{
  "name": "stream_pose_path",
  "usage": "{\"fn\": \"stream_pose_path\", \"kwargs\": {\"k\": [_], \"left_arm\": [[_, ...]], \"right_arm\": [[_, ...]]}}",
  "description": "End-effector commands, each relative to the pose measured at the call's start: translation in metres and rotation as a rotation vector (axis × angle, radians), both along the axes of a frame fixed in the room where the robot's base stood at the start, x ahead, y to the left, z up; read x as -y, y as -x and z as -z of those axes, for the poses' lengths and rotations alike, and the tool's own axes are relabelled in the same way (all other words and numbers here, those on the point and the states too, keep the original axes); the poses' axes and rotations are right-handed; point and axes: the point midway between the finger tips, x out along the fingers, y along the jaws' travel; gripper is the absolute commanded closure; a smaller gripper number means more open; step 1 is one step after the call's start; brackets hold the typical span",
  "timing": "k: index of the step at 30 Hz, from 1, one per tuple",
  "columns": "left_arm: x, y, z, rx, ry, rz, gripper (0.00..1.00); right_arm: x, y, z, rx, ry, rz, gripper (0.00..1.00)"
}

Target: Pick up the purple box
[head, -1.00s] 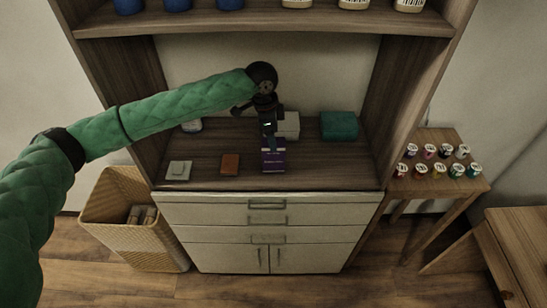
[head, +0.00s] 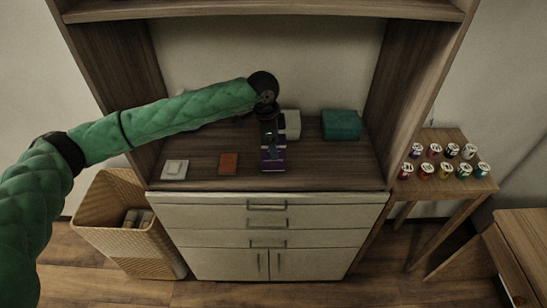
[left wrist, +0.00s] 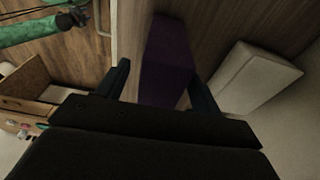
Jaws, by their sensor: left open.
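The purple box (head: 274,157) stands on the wooden counter of the shelf unit, near its front edge, partly hidden by my left gripper. My left gripper (head: 271,146) is over the box, pointing down, with its jaws open. In the left wrist view the purple box (left wrist: 166,58) lies between the two open fingers of my left gripper (left wrist: 160,74), with a gap visible at the left finger. I cannot tell whether the right finger touches it.
A white box (head: 292,124) stands just behind the purple box, and a teal box (head: 341,125) is to its right. An orange-brown box (head: 228,163) and a pale flat item (head: 174,169) lie to the left. The upper shelf (head: 265,10) overhangs.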

Motion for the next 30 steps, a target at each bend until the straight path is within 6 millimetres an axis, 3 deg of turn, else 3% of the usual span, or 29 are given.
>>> {"fn": "stream_pose_path", "kwargs": {"k": [10,18,30], "left_arm": [[0.0003,-0.0001,0.0017,0.0,0.0,0.0,0.36],[0.0003,-0.0001,0.0018,0.0,0.0,0.0,0.86],[0.0003,-0.0002,-0.0048,0.0,0.0,0.0,0.86]], "right_arm": [[-0.0012,-0.003,-0.0032,0.0,-0.001,0.001,0.64],[-0.0003,-0.004,-0.0032,0.001,0.0,0.001,0.64],[0.0017,-0.0032,-0.0063,0.007,0.001,-0.001,0.64]]}}
